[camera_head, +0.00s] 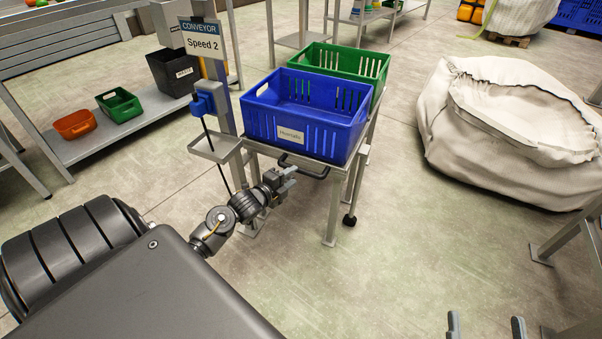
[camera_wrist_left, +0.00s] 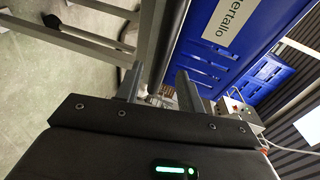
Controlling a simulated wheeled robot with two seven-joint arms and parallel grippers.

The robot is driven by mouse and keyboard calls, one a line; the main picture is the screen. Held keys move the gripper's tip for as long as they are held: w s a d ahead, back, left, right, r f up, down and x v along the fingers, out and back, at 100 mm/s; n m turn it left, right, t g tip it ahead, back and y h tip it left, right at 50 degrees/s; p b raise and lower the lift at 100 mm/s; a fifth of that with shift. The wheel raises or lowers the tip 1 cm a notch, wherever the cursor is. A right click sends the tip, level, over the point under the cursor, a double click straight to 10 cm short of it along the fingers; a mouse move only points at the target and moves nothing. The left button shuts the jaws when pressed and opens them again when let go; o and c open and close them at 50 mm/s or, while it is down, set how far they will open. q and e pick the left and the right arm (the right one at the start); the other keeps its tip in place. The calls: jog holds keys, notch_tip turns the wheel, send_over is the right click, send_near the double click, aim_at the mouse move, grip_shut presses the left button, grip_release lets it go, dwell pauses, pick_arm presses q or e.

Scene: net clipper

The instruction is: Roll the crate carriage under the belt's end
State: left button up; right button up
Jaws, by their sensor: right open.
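The crate carriage (camera_head: 335,168) is a grey metal frame on dark casters. It carries a blue crate (camera_head: 345,128) with a white label in front and a green crate (camera_head: 370,67) behind. Its black handle (camera_head: 303,168) sticks out below the blue crate. My left gripper (camera_head: 288,181) is just in front of the handle, low by the carriage's left end. In the left wrist view the fingers (camera_wrist_left: 158,88) are apart, with the blue crate (camera_wrist_left: 240,45) beyond them; a grip on the handle is not visible. My right gripper (camera_head: 486,327) is open and empty at the bottom edge. I cannot make out the belt's end.
A post with a "CONVEYOR Speed 2" sign (camera_head: 203,37) and small tray (camera_head: 215,148) stands left of the carriage. A low shelf (camera_head: 150,125) holds bins further left. A large white sack (camera_head: 510,130) lies right. The floor between carriage and sack is clear.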

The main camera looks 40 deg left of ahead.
aim_at(299, 172)
pick_arm(q)
jog(key=w, duration=0.2)
jog(key=w+f+b, duration=0.1)
jog(key=w, duration=0.1)
jog(key=shift+w, duration=0.15)
jog(key=shift+w+f, duration=0.1)
jog(key=shift+w, duration=0.6)
pick_arm(e)
jog(key=shift+d+r+t+y, duration=0.2)
jog(key=shift+d+r+t, duration=0.2)
jog(key=shift+r+t, duration=0.3)
jog(key=shift+d+r+t+y, duration=0.2)
jog(key=shift+d+r+t, duration=0.15)
jog(key=shift+r+t, duration=0.3)
pick_arm(q)
jog(key=shift+c, duration=0.2)
pick_arm(e)
jog(key=shift+f, duration=0.1)
pick_arm(q)
grip_shut()
